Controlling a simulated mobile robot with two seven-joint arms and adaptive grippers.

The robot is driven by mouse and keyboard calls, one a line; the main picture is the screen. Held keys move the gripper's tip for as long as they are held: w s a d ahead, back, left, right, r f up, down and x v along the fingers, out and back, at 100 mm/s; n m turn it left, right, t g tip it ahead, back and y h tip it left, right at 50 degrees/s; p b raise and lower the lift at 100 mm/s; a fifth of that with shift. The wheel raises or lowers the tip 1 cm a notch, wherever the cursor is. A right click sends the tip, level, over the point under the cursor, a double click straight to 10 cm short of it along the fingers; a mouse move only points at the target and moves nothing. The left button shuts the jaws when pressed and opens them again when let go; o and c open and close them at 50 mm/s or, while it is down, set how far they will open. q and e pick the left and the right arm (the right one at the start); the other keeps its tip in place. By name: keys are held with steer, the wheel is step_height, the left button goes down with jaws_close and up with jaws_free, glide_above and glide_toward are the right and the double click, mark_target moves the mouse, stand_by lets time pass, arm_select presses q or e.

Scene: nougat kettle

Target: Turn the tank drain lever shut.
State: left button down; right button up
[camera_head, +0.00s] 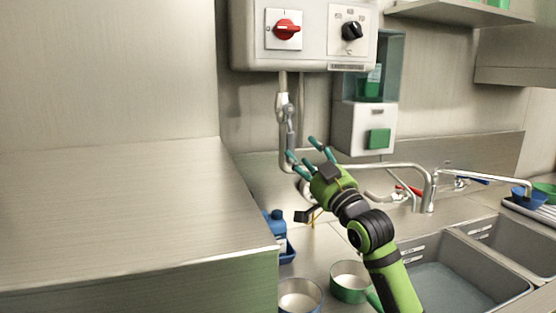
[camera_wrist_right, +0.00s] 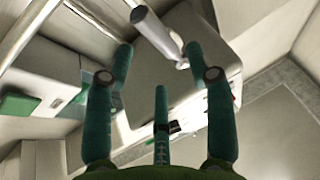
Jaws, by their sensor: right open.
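A grey lever-like handle (camera_head: 290,118) sits on the vertical pipe below the control box in the head view; I take it to be the drain lever. It points roughly up and down. In the right wrist view a pale grey bar (camera_wrist_right: 155,32), likely the same handle, lies ahead, between the fingertips in the picture. My right gripper (camera_head: 308,152) is open, with teal fingers spread just below and right of the handle. No finger clearly closes on it; contact cannot be told. In the right wrist view the open gripper (camera_wrist_right: 165,68) appears empty. My left gripper is not in view.
A control box (camera_head: 318,55) with a red switch (camera_head: 287,29) and a black knob (camera_head: 352,31) hangs above. A dispenser (camera_head: 365,128) is right of the pipe. A tap (camera_head: 425,190) and sinks (camera_head: 457,262) are right. Cups (camera_head: 349,282) and a blue bottle (camera_head: 276,224) stand below.

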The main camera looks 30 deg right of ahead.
mark_target(293, 140)
steer(key=p+x, duration=0.3)
steer(key=x, duration=0.3)
steer(key=shift+r, duration=0.1)
jaws_close()
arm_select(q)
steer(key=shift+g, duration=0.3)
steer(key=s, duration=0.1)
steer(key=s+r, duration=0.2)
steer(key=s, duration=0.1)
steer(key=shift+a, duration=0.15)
